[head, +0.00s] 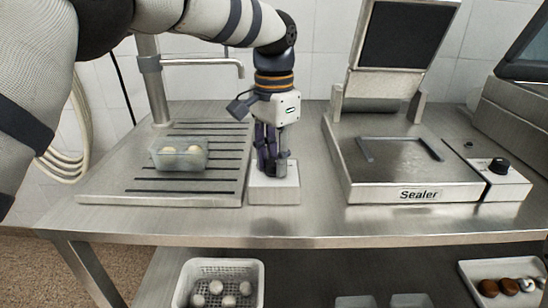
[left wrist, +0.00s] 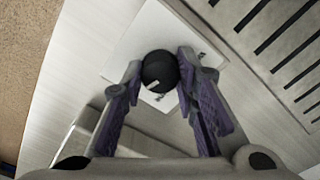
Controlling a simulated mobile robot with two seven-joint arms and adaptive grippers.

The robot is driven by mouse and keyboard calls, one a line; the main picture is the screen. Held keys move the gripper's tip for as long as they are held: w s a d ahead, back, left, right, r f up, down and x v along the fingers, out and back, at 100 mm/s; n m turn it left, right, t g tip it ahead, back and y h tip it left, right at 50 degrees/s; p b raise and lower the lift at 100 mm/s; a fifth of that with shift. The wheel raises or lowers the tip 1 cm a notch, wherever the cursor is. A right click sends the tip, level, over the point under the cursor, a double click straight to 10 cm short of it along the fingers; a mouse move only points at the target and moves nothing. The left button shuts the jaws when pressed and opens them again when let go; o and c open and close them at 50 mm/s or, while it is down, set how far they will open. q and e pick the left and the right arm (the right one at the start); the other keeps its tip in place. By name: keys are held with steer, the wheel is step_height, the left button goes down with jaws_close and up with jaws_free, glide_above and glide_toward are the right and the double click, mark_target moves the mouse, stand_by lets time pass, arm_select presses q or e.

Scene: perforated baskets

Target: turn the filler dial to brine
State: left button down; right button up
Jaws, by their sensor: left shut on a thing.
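The filler dial is a round black knob (left wrist: 160,72) with a pale mark, on a white control box (head: 274,186). In the left wrist view the knob sits between the fingertips of my left gripper (left wrist: 160,75), which is shut on it. In the head view my left gripper (head: 271,168) points straight down over the box and hides the dial. The lettering on the box beside the dial is partly covered and too small to read. My right gripper is not in view.
The slatted filler tray (head: 140,186) holds a clear container (head: 160,161) with pale balls under the spout (head: 215,62). The sealer (head: 345,175), lid raised, and its own black knob (head: 499,165) stand right. A white basket (head: 258,275) and a tray (head: 470,268) are below.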

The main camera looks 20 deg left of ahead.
mark_target(274, 161)
arm_select(q)
steer(key=m, duration=0.5)
steer(key=shift+m, duration=0.3)
stand_by(0.5)
steer(key=c, duration=1.2)
jaws_free()
steer(key=shift+c, duration=0.2)
step_height(274, 161, up, 12)
